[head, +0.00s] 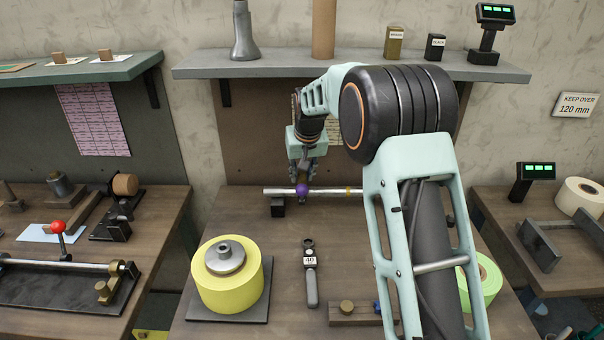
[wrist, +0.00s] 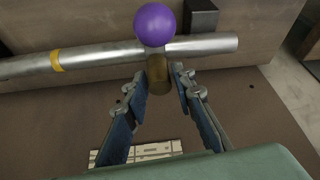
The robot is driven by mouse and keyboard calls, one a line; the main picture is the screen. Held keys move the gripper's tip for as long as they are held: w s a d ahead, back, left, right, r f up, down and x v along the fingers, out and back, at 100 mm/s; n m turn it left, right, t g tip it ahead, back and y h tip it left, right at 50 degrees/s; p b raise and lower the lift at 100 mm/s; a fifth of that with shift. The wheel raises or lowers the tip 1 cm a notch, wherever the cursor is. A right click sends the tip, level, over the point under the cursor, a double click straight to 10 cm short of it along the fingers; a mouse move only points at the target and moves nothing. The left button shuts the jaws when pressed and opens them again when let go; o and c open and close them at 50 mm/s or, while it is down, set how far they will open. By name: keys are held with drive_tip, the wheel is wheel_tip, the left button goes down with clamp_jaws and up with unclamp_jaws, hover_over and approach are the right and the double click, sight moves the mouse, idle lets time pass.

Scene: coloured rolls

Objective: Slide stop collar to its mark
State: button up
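A metal bar (head: 280,191) lies level near the back of the middle bench; it also crosses the wrist view (wrist: 105,58). A stop collar (wrist: 158,85), brownish brass, sits around or against the bar, with a purple ball (wrist: 154,24) on its other side. The ball also shows in the head view (head: 302,188). A yellow band (wrist: 57,61) marks the bar, left of the collar in the wrist view and right of it in the head view (head: 348,190). My gripper (wrist: 162,80) has its fingers apart, one on each side of the collar. Contact is unclear.
A dark support block (head: 277,208) stands under one bar end. A shelf (head: 270,65) is behind my arm.

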clamp_jaws()
drive_tip(key=shift+d, duration=0.1)
drive_tip(key=d+b, duration=0.1)
drive_tip(key=d, duration=1.2)
drive_tip(key=shift+d, duration=0.2)
drive_tip(key=shift+o, duration=2.4)
unclamp_jaws()
drive_tip(key=shift+a, duration=0.1)
drive_tip(key=v, duration=1.2)
